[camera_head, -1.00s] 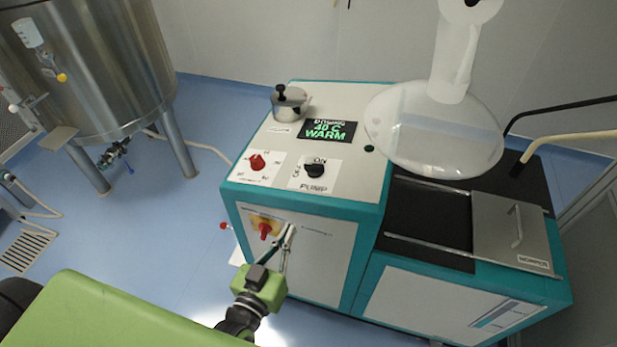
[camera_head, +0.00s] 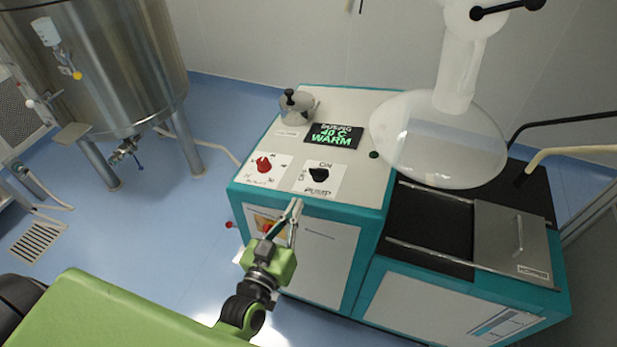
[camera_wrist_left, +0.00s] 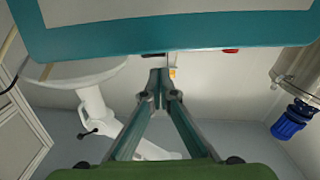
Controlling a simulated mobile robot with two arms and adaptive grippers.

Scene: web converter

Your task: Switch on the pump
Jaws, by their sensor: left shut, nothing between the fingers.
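The pump switch (camera_head: 318,175) is a black knob on a white plate marked ON and PUMP, on the sloped top panel of the white and teal machine (camera_head: 360,212). My left gripper (camera_head: 296,206) is shut and empty. In the head view its tips appear just below the panel's front edge, lower left of the knob and apart from it. In the left wrist view the shut fingertips (camera_wrist_left: 159,75) show below a teal-edged panel (camera_wrist_left: 180,38); the knob cannot be seen there. My right gripper is not in view.
A red knob (camera_head: 263,165) sits left of the pump switch. A red and yellow switch (camera_head: 268,227) on the front face is partly behind my gripper. A display (camera_head: 334,135) reads 40 C WARM. A large flask (camera_head: 438,140) stands right; a steel tank (camera_head: 110,70) stands left.

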